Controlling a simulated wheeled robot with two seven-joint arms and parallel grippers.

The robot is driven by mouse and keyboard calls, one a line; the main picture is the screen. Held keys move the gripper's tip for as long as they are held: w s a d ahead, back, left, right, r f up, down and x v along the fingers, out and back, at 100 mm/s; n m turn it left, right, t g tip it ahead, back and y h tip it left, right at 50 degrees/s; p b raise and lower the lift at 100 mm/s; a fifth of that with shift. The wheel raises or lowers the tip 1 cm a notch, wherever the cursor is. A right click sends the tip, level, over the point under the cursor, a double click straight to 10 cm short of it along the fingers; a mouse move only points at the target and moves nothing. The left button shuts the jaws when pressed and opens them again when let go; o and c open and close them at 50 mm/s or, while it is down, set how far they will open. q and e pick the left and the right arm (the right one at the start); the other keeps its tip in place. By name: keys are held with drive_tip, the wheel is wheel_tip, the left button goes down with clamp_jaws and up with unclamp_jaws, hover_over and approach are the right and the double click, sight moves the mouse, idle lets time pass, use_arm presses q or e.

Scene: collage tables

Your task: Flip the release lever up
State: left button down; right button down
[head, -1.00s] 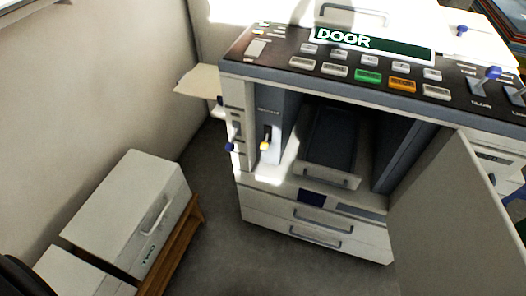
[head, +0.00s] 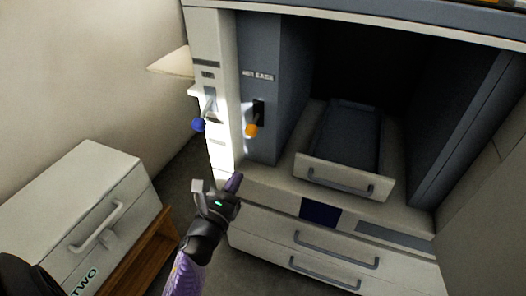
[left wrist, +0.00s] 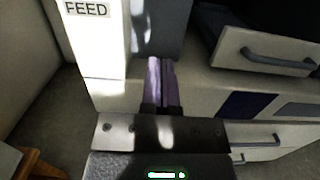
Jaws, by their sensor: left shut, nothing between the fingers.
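The release lever (head: 251,130) has an orange knob and hangs down from a dark slot in the grey inner panel, under a label that reads roughly "RELEASE". My left gripper (head: 235,184) is below and slightly left of the lever, apart from it, with purple fingers pointing up toward the machine. In the left wrist view the two fingers (left wrist: 161,78) lie together, shut and empty, in front of the machine's pale front. The lever does not show in the left wrist view. My right gripper is in neither current view.
A second lever with a blue knob (head: 198,125) sits just left on the white outer panel. A pulled-out tray (head: 340,175) stands right of the lever, above handled drawers (head: 335,247). The open door (head: 480,200) is at far right. A white cabinet (head: 75,205) stands at left.

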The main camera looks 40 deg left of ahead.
sight(258, 140)
use_arm(q)
drive_tip(key=shift+r, duration=0.1)
use_arm(e)
drive_tip(key=shift+r, duration=0.1)
